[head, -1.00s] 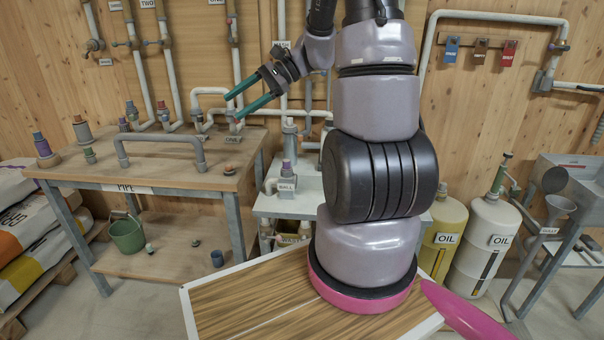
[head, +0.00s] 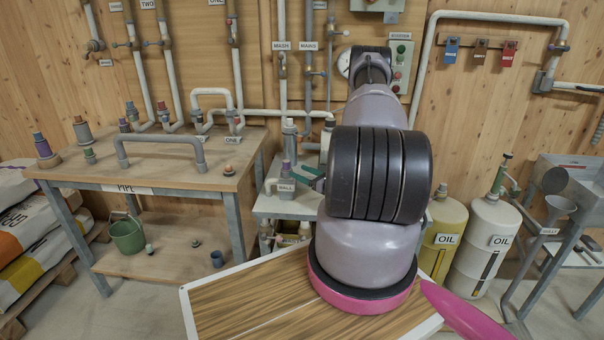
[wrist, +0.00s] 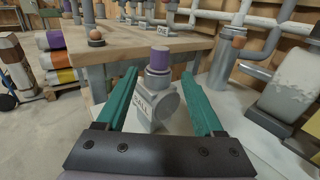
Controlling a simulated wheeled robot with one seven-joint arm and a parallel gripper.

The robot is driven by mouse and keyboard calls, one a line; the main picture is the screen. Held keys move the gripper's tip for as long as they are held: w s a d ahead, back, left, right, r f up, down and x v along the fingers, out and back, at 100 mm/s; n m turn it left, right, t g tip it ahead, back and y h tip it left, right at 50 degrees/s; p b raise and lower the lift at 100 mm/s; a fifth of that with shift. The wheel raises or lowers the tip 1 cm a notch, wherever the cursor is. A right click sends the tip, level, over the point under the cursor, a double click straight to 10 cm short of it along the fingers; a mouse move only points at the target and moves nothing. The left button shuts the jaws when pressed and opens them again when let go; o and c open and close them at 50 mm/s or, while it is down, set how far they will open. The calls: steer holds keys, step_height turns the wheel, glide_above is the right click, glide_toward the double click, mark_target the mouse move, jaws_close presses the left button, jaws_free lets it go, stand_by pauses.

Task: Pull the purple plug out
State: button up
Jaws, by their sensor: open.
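A purple plug (head: 286,166) sits upright in the top of a grey fitting labelled BALL (head: 286,185), on the small bench in the middle. In the wrist view the purple plug (wrist: 160,56) and the fitting (wrist: 159,98) show upright, between the lines of my two green fingers. My gripper (wrist: 160,74) is open, with nothing held. In the head view its green fingers (head: 312,178) are just right of the fitting, partly hidden by my arm. I cannot tell exactly how far the fingertips are from the plug.
The wooden PIPE bench (head: 225,180) stands to the left, holding several plugs and fittings. Oil tanks (head: 493,262) stand right. Pipes run along the back wall.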

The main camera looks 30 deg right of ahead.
mark_target(287, 168)
steer(key=x, duration=1)
steer(key=shift+w+a, duration=0.1)
steer(key=shift+w, duration=0.05)
jaws_close()
